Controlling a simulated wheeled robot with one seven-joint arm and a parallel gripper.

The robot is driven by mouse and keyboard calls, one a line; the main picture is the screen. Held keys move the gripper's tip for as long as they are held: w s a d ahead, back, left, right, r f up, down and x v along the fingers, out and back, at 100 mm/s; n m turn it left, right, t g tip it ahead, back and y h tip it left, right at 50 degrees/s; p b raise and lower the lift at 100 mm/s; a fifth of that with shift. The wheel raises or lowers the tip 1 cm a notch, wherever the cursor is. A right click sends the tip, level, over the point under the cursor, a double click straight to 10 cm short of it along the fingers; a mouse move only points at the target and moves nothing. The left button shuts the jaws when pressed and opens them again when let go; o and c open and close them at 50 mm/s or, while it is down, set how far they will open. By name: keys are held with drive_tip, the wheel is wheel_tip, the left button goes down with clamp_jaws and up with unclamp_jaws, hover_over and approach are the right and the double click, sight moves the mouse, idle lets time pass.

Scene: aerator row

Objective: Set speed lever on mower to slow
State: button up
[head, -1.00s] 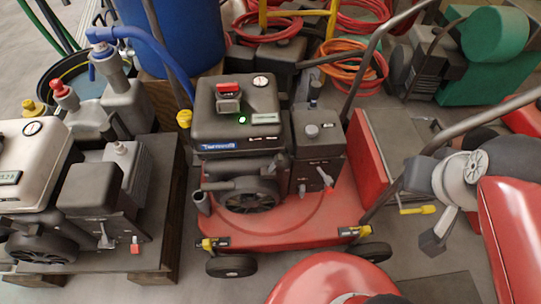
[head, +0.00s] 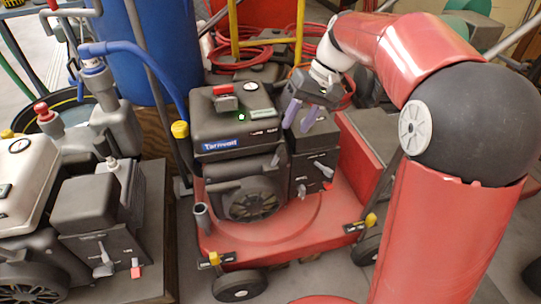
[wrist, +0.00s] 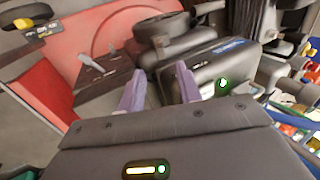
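The red mower (head: 320,225) with a dark engine (head: 235,140) stands in the middle of the head view. A dark control box (head: 312,160) on the engine's right side carries a grey lever (head: 324,169), with a small red part (head: 327,186) below it. A grey lever (wrist: 92,62) also shows in the wrist view, left of my fingers. I cannot read any speed marks. My gripper (head: 301,115) is above the box, its two purple fingers pointing down. In the wrist view my gripper (wrist: 161,88) is open and empty, apart from the lever.
A second machine (head: 70,210) on a dark stand is at left. A blue barrel (head: 150,50) and hoses (head: 245,50) are behind. The mower's handle (head: 140,60) and a blue pipe (head: 130,47) rise nearby. My red arm covers much of the right side.

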sight(283, 148)
drive_tip(key=b+x, duration=0.1)
drive_tip(key=x, duration=0.6)
drive_tip(key=shift+a+f+b, duration=0.25)
drive_tip(key=shift+f+b, duration=0.1)
drive_tip(key=shift+c, duration=0.3)
clamp_jaws()
